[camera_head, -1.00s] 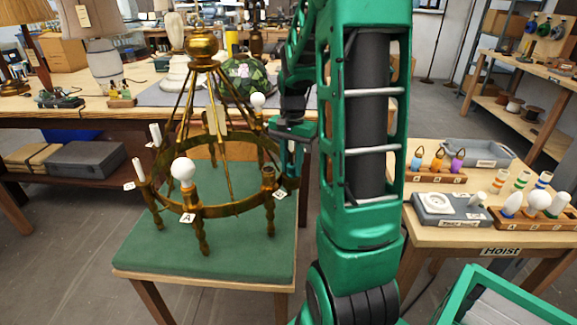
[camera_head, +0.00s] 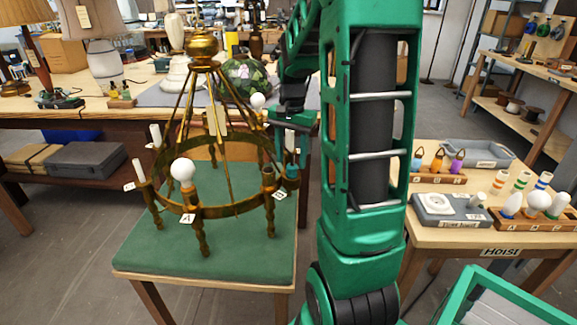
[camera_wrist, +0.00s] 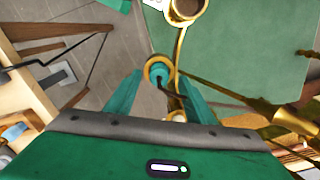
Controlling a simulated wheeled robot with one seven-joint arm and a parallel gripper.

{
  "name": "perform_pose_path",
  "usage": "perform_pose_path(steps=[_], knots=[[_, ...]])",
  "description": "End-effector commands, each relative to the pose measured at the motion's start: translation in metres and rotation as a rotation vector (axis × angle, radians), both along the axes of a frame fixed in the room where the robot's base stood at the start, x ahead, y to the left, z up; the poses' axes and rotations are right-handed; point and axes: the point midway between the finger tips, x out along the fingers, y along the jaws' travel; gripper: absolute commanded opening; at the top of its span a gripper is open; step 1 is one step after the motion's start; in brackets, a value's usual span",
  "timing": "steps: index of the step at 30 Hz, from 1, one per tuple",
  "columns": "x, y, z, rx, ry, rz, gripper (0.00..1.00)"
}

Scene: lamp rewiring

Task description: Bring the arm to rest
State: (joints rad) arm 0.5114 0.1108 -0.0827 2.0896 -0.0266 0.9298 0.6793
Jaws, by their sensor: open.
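My gripper (camera_head: 291,120) is open above the right side of the brass ring chandelier (camera_head: 203,211). A pale candle sleeve (camera_head: 290,140) with a teal lower part stands upright on the ring just below the fingers. In the wrist view, my open gripper (camera_wrist: 158,88) shows its two teal fingers spread either side of a round fitting (camera_wrist: 159,70) with a teal middle and dark wire. Whether the fingers still flank the sleeve in height, I cannot tell. The chandelier stands on a green-topped table (camera_head: 200,254). My arm hides part of the background.
A side table marked Hoist (camera_head: 480,238) at right holds bulbs (camera_head: 538,201), banded sleeves (camera_head: 522,180), a tester block (camera_head: 448,206) and a grey tray (camera_head: 478,152). A workbench (camera_head: 75,88) with lamps crosses behind. A white bulb (camera_head: 183,172) stands on the chandelier's near side.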

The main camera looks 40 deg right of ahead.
Motion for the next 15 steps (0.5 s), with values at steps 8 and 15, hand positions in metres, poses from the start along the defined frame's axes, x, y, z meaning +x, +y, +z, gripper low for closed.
perform_pose_path(steps=[8,15], knots=[[-0.001,-0.001,0.051,-0.001,0.001,-0.003,0.49],[-0.001,-0.001,0.071,0.000,0.004,-0.005,0.49]])
